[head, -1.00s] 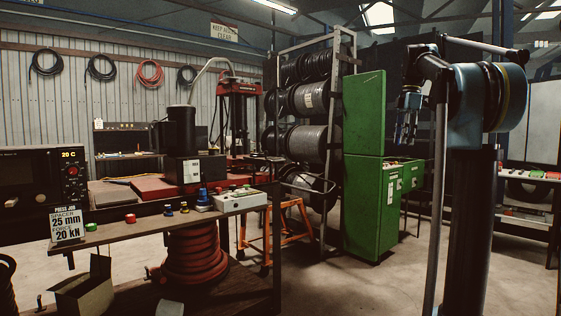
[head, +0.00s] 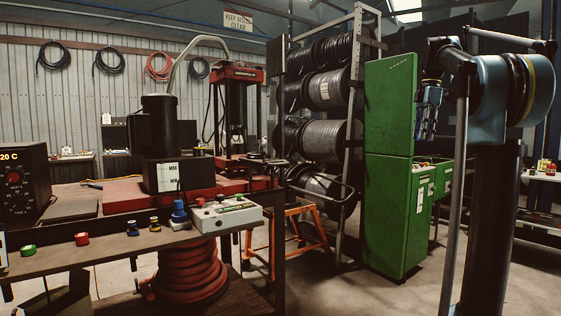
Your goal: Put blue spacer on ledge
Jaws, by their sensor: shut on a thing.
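My gripper (head: 428,118) hangs pointing down at the right of the head view, in front of the dark background beside the green cabinet. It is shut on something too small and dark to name. A tall blue piece (head: 179,213) stands at the left on the front strip of the workbench (head: 108,253), just left of a grey control box. Which surface is the ledge is not clear. My gripper is apart from the bench and its pieces.
A green piece (head: 28,250), a red piece (head: 81,239) and small dark pieces with yellow stand along the bench front. The control box (head: 226,213) is at its right end.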

